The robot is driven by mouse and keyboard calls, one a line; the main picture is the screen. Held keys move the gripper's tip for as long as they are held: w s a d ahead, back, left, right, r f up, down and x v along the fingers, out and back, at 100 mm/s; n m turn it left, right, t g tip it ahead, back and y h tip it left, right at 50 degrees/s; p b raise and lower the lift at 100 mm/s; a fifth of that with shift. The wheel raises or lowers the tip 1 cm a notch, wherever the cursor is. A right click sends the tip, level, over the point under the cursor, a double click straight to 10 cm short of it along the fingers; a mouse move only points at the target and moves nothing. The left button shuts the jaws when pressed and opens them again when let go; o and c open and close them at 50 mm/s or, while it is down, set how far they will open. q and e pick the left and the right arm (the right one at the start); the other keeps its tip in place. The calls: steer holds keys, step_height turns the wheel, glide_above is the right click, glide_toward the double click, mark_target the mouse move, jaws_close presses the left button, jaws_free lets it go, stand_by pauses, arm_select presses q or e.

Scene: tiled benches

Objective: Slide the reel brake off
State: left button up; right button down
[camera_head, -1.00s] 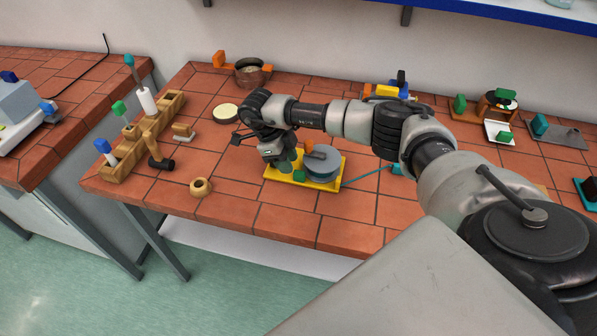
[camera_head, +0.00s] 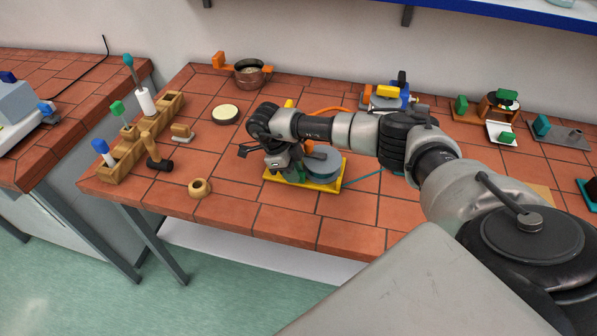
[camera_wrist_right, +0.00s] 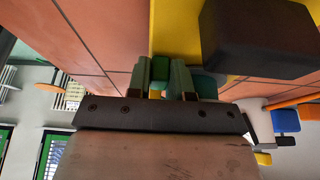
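The reel is a grey-blue drum (camera_head: 322,162) on a yellow base (camera_head: 330,186) near the front of the tiled bench. My right gripper (camera_head: 294,172) is down at the left side of the drum, over the base. In the right wrist view its two fingers (camera_wrist_right: 162,78) stand a narrow gap apart, with a green block (camera_wrist_right: 161,62) filling the gap; I take this as the brake. A dark rounded block (camera_wrist_right: 255,38) stands close by on the yellow base. The wrist hides part of the base and the block in the head view. My left gripper is out of view.
A wooden rack (camera_head: 150,135) with tools and a small tan ring pot (camera_head: 199,188) lie to the left. A cream-topped disc (camera_head: 225,114) and a copper pot (camera_head: 249,73) stand behind. A teal cord (camera_head: 368,176) runs right from the reel. Other fixtures line the back right.

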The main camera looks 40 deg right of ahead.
steer(key=shift+w+a+f+b, duration=0.1)
steer(key=shift+w+a+b, duration=0.35)
steer(key=shift+b, duration=0.15)
steer(key=shift+w+a, duration=0.15)
steer(key=shift+w, duration=0.1)
steer(key=c, duration=0.9)
jaws_free()
steer(key=shift+c, duration=0.2)
steer(key=s+b+v, duration=0.1)
steer(key=v, duration=1.2)
steer(key=shift+w+d+r, duration=0.15)
steer(key=shift+d+r, duration=0.1)
steer(key=shift+r, duration=0.35)
